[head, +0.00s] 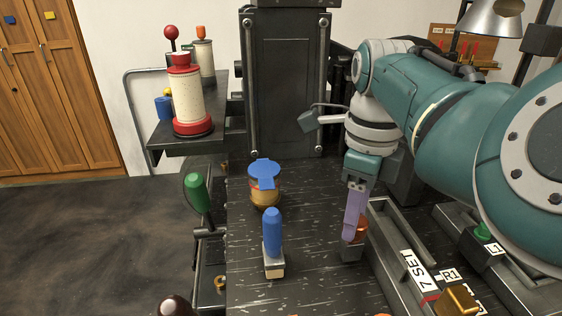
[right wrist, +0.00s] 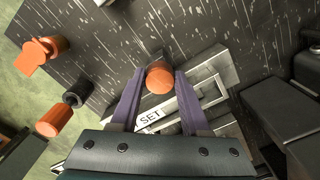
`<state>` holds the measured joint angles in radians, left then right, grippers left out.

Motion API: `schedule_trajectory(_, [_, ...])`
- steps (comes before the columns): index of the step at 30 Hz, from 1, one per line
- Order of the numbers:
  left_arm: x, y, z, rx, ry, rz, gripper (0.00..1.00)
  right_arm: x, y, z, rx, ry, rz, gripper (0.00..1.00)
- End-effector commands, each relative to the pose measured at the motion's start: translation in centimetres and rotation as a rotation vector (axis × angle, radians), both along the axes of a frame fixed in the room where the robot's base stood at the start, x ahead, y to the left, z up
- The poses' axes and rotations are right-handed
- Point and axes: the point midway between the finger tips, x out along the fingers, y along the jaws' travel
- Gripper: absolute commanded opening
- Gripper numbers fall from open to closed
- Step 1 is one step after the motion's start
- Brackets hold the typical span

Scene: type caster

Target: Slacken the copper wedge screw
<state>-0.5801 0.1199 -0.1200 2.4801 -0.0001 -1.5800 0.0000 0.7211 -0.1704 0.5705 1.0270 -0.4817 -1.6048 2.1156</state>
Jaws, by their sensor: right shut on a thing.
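The copper wedge screw (head: 361,226) shows as a copper-orange knob on a small dark block on the black bench, right of the blue-handled piece. My right gripper (head: 353,236) reaches down to it, with its purple fingers shut on it. In the right wrist view the round orange end of the screw (right wrist: 160,79) sits between the two purple fingertips (right wrist: 158,82). In the head view a finger hides part of the screw. My left gripper is in neither view.
A blue handle (head: 272,232) stands upright on the bench, and a blue-topped brass knob (head: 264,176) is behind it. A green handle (head: 197,193) juts at the left edge.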

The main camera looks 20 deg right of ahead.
Motion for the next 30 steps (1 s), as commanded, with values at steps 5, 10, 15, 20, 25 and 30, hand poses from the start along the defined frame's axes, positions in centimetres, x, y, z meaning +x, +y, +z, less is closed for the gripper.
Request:
schedule_trajectory(5, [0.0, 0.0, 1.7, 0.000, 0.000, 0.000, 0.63, -0.1, 0.0, 0.4, 0.000, 0.003, 0.151, 0.00])
schedule_trajectory(10, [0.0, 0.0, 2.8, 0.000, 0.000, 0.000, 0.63, -0.2, 0.1, 0.3, 0.000, 0.003, 0.313, 0.00])
schedule_trajectory(15, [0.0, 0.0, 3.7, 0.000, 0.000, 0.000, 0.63, -0.2, 0.1, 0.3, 0.000, 0.003, 0.475, 0.00])
schedule_trajectory(20, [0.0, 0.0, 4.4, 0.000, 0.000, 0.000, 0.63, -0.2, 0.1, 0.2, 0.000, 0.002, 0.626, 0.00])
schedule_trajectory(25, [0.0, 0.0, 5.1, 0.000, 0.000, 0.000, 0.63, -0.3, 0.1, 0.2, 0.000, 0.002, 0.787, 0.00])
schedule_trajectory(30, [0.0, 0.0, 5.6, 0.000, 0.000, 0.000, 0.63, -0.3, 0.1, 0.2, 0.000, 0.002, 0.949, 0.00])
